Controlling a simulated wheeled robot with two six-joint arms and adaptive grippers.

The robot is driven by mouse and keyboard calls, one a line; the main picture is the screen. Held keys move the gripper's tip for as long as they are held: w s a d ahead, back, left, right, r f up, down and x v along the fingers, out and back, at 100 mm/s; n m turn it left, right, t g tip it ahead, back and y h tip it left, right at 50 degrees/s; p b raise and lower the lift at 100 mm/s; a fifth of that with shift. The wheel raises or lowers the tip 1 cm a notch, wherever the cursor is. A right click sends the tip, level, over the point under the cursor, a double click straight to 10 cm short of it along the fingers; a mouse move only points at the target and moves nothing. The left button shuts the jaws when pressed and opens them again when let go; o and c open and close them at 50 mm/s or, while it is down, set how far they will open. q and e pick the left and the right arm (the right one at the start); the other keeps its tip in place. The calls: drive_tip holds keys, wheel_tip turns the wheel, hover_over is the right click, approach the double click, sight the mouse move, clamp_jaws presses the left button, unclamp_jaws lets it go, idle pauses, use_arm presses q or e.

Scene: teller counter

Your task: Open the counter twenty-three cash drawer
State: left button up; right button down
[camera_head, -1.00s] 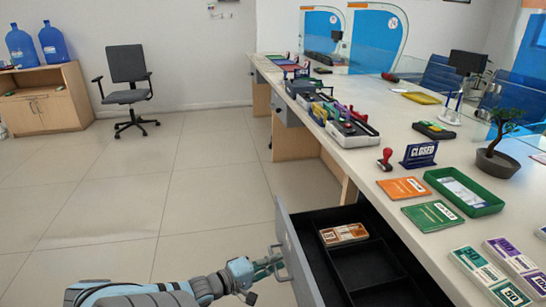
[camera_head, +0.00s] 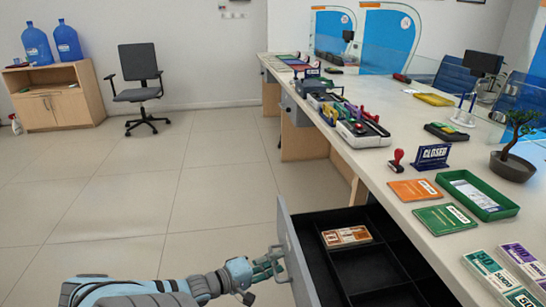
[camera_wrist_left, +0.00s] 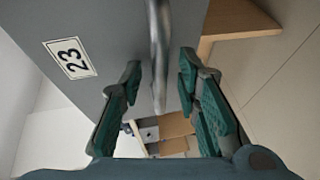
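The counter twenty-three cash drawer (camera_head: 293,258) stands pulled out from under the counter, its black tray (camera_head: 318,262) showing, with a banded banknote stack (camera_head: 347,236) in a far compartment. In the left wrist view its grey front (camera_wrist_left: 105,25) bears a "23" label (camera_wrist_left: 69,59), and a metal bar handle (camera_wrist_left: 158,40) runs between my fingers. My left gripper (camera_head: 272,262) is at the handle on the outer side of the drawer front. In the wrist view its green fingers (camera_wrist_left: 160,75) are apart, one on each side of the handle, with visible gaps. My right gripper is not in view.
The counter top (camera_head: 375,165) holds a CLOSED sign (camera_head: 432,156), a red stamp (camera_head: 396,161), a green tray (camera_head: 478,194) and several banknote bundles. A potted bonsai (camera_head: 513,166) stands at right. The tiled floor (camera_head: 130,215) is clear left of the drawer; an office chair (camera_head: 140,85) stands far back.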

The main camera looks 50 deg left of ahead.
use_arm(q)
drive_tip(key=shift+s, duration=0.25)
drive_tip(key=s+r, duration=0.2)
drive_tip(key=s, duration=0.9)
drive_tip(key=shift+a, duration=0.3)
drive_tip(key=shift+s, duration=0.1)
